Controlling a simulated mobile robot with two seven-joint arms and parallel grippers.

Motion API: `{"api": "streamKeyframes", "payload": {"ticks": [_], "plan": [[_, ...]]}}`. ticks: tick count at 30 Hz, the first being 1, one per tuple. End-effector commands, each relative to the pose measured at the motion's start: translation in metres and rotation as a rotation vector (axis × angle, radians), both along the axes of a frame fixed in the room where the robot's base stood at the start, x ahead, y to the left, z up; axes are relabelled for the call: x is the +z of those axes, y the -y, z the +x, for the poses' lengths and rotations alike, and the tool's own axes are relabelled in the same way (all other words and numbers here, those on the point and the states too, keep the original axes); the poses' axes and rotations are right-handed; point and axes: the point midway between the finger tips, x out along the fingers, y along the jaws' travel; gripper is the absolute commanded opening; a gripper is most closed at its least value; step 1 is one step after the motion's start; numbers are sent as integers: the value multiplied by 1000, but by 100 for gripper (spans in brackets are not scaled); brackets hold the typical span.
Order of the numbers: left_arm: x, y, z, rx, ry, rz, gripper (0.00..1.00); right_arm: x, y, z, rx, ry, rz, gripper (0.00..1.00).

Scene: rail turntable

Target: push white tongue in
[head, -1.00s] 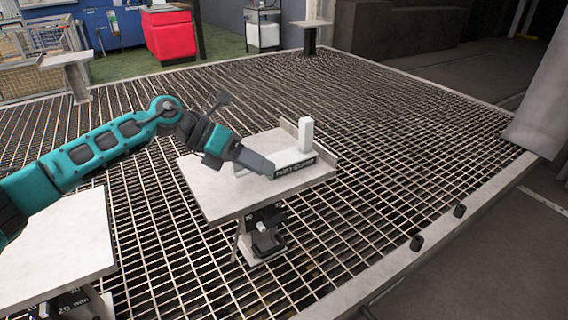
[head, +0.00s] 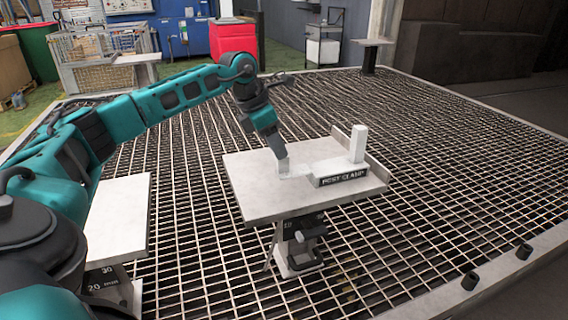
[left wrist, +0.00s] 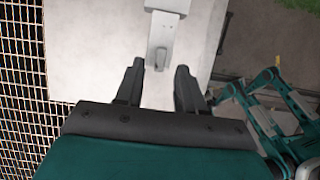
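The white post clamp (head: 340,172) sits on a pale table plate (head: 262,199), with a dark "POST CLAMP" label on its front and an upright white post (head: 358,144). Its white tongue (head: 297,170) sticks out to the left; in the left wrist view the tongue (left wrist: 161,38) runs from the clamp towards my fingers. My left gripper (head: 283,168) points down at the tongue's outer end. In the left wrist view my left gripper (left wrist: 160,68) has its fingers apart, with the tongue's end near the gap between them. Contact cannot be told. My right gripper is not in view.
A low raised edge (head: 362,150) runs along the plate's far right side. Another pale table (head: 122,213) stands at the left, partly behind my arm. Metal grating (head: 440,200) surrounds the tables. A red cabinet (head: 233,44) and a wire crate (head: 100,60) are at the back.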

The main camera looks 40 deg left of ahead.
Motion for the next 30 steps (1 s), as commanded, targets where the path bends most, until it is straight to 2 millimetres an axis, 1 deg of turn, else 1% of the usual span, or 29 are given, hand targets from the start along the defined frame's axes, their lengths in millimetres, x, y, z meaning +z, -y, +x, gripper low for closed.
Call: {"api": "streamKeyframes", "payload": {"ticks": [1, 3, 6, 9, 13, 20, 30], "plan": [[-12, 2, 3, -1, -2, -1, 38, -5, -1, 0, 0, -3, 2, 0], [-23, 5, 7, -1, -2, -2, 38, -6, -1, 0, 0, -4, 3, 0], [-34, 7, 12, -1, -1, -2, 38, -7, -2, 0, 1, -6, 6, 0], [-42, 8, 15, 0, 0, -1, 38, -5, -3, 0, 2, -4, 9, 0], [-45, 9, 16, 0, 1, 0, 38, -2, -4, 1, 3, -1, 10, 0], [-45, 9, 17, 0, 0, -1, 38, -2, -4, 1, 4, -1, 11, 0], [-45, 9, 16, 0, 0, -1, 7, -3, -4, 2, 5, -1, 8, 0]]}}
